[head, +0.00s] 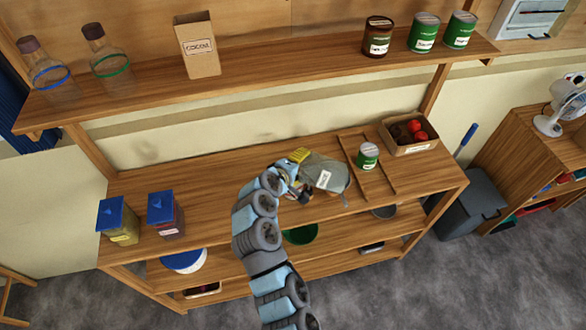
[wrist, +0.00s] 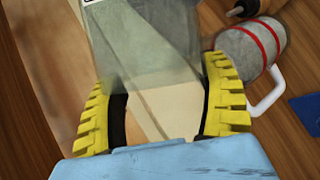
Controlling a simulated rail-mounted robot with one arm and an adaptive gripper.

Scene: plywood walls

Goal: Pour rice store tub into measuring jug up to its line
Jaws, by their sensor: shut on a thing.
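My gripper (head: 297,166) is over the middle of the wooden worktop, shut on a grey translucent tub (head: 326,173) with a white label. The tub looks tipped over to the right in the head view. In the wrist view the tub (wrist: 140,45) sits between my gripper's yellow fingers (wrist: 165,105). How much rice is in it I cannot tell. I cannot make out the jug in the head view.
Two blue-lidded tubs (head: 120,225) (head: 168,218) stand at the worktop's left. A green can (head: 367,156) on a wooden board and a produce crate (head: 409,146) are at the right. A shelf (head: 280,62) with bottles, a carton and cans runs above. The worktop's left-centre is clear.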

